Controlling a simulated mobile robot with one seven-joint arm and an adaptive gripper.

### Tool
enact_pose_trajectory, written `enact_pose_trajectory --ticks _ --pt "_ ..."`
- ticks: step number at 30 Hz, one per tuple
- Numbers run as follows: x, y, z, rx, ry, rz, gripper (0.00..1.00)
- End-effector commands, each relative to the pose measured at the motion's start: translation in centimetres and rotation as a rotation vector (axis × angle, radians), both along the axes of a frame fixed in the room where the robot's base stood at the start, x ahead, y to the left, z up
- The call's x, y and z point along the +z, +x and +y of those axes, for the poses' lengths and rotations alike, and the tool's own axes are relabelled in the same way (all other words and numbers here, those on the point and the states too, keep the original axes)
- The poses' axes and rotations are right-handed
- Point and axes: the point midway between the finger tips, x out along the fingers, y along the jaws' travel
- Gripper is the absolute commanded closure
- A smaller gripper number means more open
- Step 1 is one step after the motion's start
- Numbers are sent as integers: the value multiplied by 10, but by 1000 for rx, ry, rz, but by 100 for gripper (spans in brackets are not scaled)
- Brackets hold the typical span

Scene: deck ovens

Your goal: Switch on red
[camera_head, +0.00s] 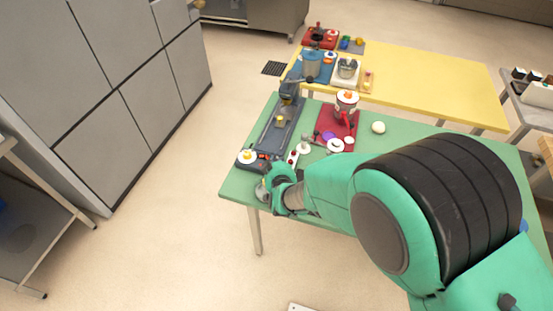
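A red machine (352,119) with a round white and red top stands on the green table, and several round white parts lie around its front. A small white strip with red spots (293,157) lies left of it; whether it is a switch is too small to tell. Another red appliance (320,38) with a dark top stands at the far end of the yellow table. My gripper (264,188) is at the green table's near left corner, beside a dark device with a white and yellow knob (247,156). Its fingers are small and partly hidden, so I cannot tell its opening.
A long dark blue machine (277,136) lies along the green table's left edge. A white ball (379,127) lies on the green table (405,126). The yellow table (430,85) behind has free room at right. Grey cabinets (120,80) stand left, with open floor between.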

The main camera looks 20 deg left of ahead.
Motion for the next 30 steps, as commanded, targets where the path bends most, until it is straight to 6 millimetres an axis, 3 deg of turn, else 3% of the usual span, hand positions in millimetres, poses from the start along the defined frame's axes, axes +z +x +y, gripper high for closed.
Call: enact_pose_trajectory --ticks 22,30 --pt "13 -5 0 0 0 0 100" --pt "29 -10 0 1 1 0 100"
